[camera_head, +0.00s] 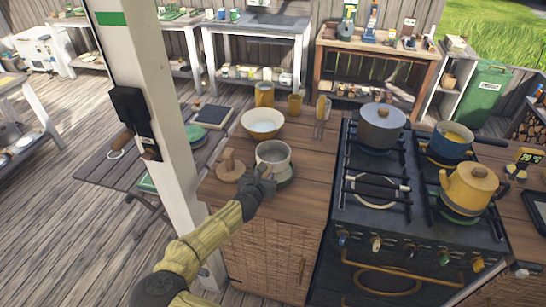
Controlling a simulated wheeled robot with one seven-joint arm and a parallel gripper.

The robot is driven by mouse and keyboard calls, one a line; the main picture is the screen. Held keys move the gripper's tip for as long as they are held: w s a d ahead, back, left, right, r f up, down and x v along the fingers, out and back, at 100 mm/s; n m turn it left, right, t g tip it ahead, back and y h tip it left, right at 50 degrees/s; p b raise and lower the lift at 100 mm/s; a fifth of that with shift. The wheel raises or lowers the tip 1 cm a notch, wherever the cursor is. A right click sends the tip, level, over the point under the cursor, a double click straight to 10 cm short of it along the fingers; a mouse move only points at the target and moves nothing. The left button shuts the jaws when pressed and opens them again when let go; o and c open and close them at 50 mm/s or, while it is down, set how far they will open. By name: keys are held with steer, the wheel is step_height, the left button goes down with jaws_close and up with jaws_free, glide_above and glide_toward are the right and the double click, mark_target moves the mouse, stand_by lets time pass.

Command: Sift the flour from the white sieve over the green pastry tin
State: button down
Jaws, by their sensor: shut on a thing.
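The white sieve (273,151), a pale round cup shape, is over the wooden counter left of the stove. My gripper (263,181) is shut on it at its near side. What lies inside the sieve is too small to make out. A greenish rim (288,181), which looks like the green pastry tin, shows just below and right of the sieve. The sieve and my gripper hide most of it. I cannot tell how large the gap between them is, and no falling flour can be made out.
A cream bowl (262,121) stands behind the sieve, and a wooden stand (231,166) stands to its left. A utensil holder (322,116) is behind right. The stove (375,215) on the right carries a grey pot (379,128) and yellow kettle (467,187). A white post (155,120) rises at left.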

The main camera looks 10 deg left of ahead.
steer(key=shift+r, duration=0.15)
steer(key=shift+r+p, duration=1.05)
steer(key=shift+r, duration=0.35)
steer(key=shift+d+f, duration=0.1)
